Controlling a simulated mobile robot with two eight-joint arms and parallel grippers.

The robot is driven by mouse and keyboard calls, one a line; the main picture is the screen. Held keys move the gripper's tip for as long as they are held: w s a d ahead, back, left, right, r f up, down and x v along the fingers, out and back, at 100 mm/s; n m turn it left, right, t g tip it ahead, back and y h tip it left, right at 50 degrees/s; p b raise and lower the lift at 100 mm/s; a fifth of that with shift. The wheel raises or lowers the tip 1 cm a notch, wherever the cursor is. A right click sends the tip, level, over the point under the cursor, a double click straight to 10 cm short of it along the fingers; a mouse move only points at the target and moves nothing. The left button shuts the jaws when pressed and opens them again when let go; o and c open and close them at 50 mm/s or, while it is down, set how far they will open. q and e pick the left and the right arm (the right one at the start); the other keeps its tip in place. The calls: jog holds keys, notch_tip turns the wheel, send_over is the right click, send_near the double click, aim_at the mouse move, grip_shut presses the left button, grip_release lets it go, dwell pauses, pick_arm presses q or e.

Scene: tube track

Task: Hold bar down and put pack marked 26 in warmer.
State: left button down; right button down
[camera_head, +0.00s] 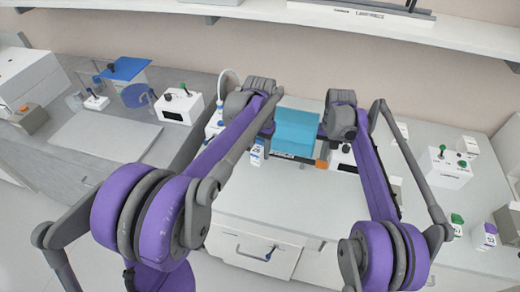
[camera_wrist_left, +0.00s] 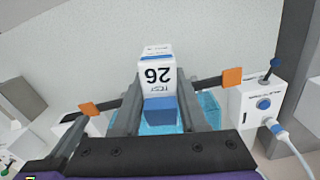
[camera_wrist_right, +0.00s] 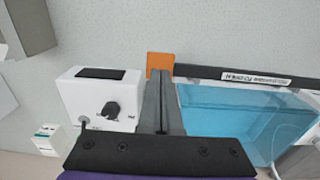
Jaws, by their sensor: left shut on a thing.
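My left gripper (camera_wrist_left: 158,78) is shut on a white pack with a blue band, marked 26 (camera_wrist_left: 157,75). The pack also shows in the head view (camera_head: 257,153), at the left front of the blue warmer (camera_head: 297,118). The dark bar (camera_wrist_right: 215,73) has orange ends and a white label and runs along the basin's edge. My right gripper (camera_wrist_right: 159,75) is shut and empty, its fingertips at the bar's orange end (camera_wrist_right: 160,61). I cannot tell whether they touch it.
A white box with a black knob (camera_wrist_right: 104,100) stands beside the bar's orange end. A white box with a blue knob (camera_wrist_left: 258,105) and a hose is at the other end. The counter front (camera_head: 290,205) is clear.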

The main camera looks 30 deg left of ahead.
aim_at(322, 164)
jog(key=shift+f, duration=2.75)
jog(key=shift+r, duration=0.1)
pick_arm(q)
jog(key=shift+w+a+f, duration=0.35)
jog(key=shift+w+f, duration=0.15)
jog(key=shift+w, duration=0.95)
jog(key=shift+w+a+f, duration=0.35)
jog(key=shift+w+f, duration=0.15)
jog(key=shift+w, duration=0.95)
jog(key=shift+w+a+f, duration=0.35)
jog(key=shift+w+f, duration=0.15)
jog(key=shift+w, duration=0.95)
jog(key=shift+w, duration=0.1)
jog(key=shift+w+a+f, duration=0.4)
jog(key=shift+w, duration=1.2)
jog(key=shift+w+a+f, duration=0.35)
jog(key=shift+w+f, duration=0.1)
jog(key=shift+w, duration=1.15)
jog(key=shift+w+a+f, duration=0.4)
jog(key=shift+w, duration=1.2)
jog(key=shift+f, duration=0.1)
